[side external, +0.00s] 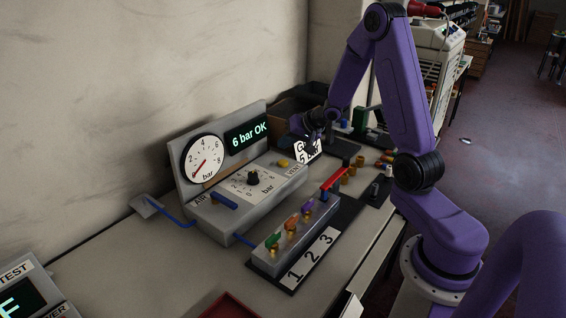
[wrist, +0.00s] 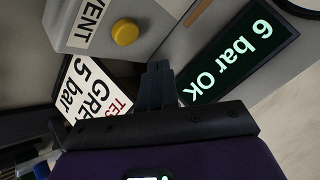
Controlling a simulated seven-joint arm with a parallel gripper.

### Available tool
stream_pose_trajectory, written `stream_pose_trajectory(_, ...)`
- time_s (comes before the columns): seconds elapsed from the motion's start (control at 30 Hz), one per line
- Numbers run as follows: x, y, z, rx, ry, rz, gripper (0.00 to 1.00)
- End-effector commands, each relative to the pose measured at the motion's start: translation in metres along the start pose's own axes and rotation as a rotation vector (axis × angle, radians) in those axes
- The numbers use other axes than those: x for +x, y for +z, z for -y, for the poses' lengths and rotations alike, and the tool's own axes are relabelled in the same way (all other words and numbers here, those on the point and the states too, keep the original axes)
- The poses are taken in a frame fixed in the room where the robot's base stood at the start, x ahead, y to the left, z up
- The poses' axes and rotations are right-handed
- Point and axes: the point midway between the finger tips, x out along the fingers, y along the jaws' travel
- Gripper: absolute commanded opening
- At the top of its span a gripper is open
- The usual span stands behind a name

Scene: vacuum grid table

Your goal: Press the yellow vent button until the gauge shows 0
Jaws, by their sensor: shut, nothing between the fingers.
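The yellow vent button (side external: 283,163) sits beside the VENT label on the grey panel. In the wrist view the button (wrist: 125,32) is round, uncovered and apart from my fingers. My gripper (side external: 309,136) is shut and empty, above the right end of the panel; its closed fingers (wrist: 157,76) show in the wrist view. The round gauge (side external: 203,157) is on the upright back plate. Its red needle appears to point to the lower left; the exact reading is too small to tell. The display (side external: 246,134) reads "6 bar OK", also in the wrist view (wrist: 240,55).
A white card (wrist: 95,90) with "5 bar" stands near my fingers. A black knob (side external: 252,178) and blue lever (side external: 224,201) are on the panel. A block with coloured levers (side external: 290,235) and a red handle (side external: 335,180) stand in front. Small fittings lie at right.

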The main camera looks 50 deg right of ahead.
Motion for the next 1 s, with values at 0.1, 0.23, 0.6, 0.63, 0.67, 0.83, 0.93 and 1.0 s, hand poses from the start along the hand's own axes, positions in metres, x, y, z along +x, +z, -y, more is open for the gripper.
stream_pose_trajectory(0.1,-0.007,-0.006,0.005,0.000,0.000,-0.003,0.00)
stream_pose_trajectory(0.23,-0.012,-0.009,0.008,-0.002,0.001,-0.002,0.00)
stream_pose_trajectory(0.6,-0.013,-0.009,0.009,0.001,0.002,-0.001,0.00)
stream_pose_trajectory(0.63,-0.013,-0.009,0.009,0.001,0.002,-0.001,0.00)
stream_pose_trajectory(0.67,-0.013,-0.009,0.009,0.001,0.002,-0.001,0.00)
stream_pose_trajectory(0.83,-0.013,-0.008,0.011,-0.009,0.004,0.000,0.00)
stream_pose_trajectory(0.93,-0.014,-0.003,0.020,-0.055,0.013,0.008,0.00)
stream_pose_trajectory(1.0,-0.017,0.005,0.032,-0.114,0.026,0.018,0.00)
